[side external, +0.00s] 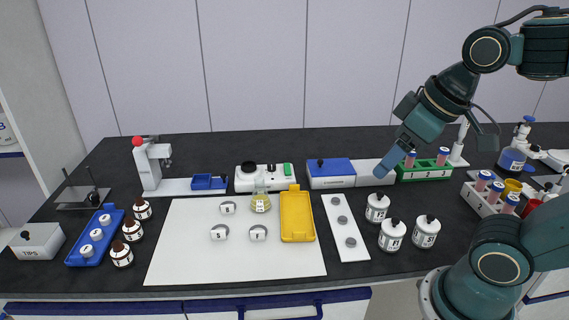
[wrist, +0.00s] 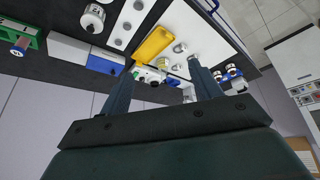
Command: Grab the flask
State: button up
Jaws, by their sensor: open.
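The flask (side external: 261,200) is a small clear conical vessel with yellow liquid, upright on the white mat just left of the yellow tray. In the wrist view the flask (wrist: 164,63) is small and hard to make out beside the tray, between my fingers. My gripper (side external: 382,171) is raised above the bench, well to the right of the flask, and points down and left. In the wrist view my gripper (wrist: 159,66) has its two fingers wide apart with nothing held between them.
The yellow tray (side external: 297,215) stands close to the flask's right. Small weights (side external: 228,207) sit to its left and front. A white device (side external: 264,177) stands behind, a blue-lidded box (side external: 330,173) behind right. White jars (side external: 392,235) stand at right. The mat's left part is bare.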

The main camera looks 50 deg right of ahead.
jog(key=w+r+n+g, duration=0.1)
jog(key=w+r+n, duration=0.15)
jog(key=w, duration=0.55)
jog(key=n+g, duration=0.4)
jog(key=n, duration=0.5)
send_over(260, 193)
jog(key=d, duration=0.1)
notch_tip(260, 193, down, 12)
jog(key=shift+w+d+f+n, duration=0.15)
jog(key=shift+w+n, duration=0.1)
jog(key=shift+w, duration=0.2)
jog(key=shift+f, duration=0.1)
notch_tip(260, 193, down, 8)
jog(key=shift+f, duration=0.2)
jog(key=shift+f, duration=0.15)
